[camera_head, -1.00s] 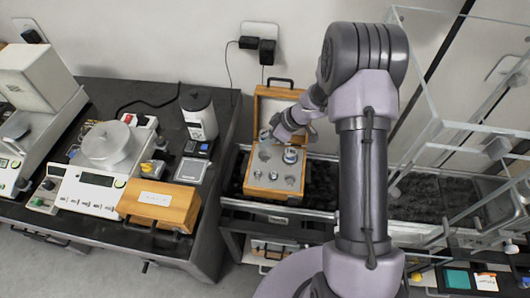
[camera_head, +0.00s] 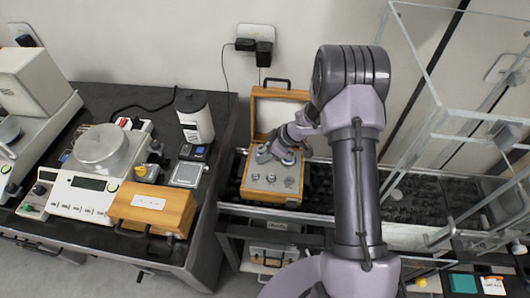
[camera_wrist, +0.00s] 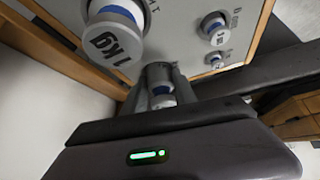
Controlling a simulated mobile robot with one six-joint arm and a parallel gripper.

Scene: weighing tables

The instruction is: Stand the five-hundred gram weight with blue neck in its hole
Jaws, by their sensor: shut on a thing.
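My gripper (camera_head: 264,155) is low over the back left part of the weight box's grey plate (camera_head: 262,187). It is shut on a grey metal weight with a blue neck (camera_wrist: 162,100), taken as the five-hundred gram one; its mark is not readable. The gripper hides most of this weight in the head view. I cannot tell whether its base is inside a hole. The larger 1 kg weight (camera_wrist: 115,38), also blue-necked, stands close by in the wrist view and shows beside my gripper in the head view (camera_head: 288,159).
Smaller weights (camera_head: 271,178) stand along the front of the plate. The box's wooden lid (camera_head: 268,115) is open behind. A scale (camera_head: 85,195) and a closed wooden box (camera_head: 152,207) are on the left table. A glass enclosure (camera_head: 440,125) stands on the right.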

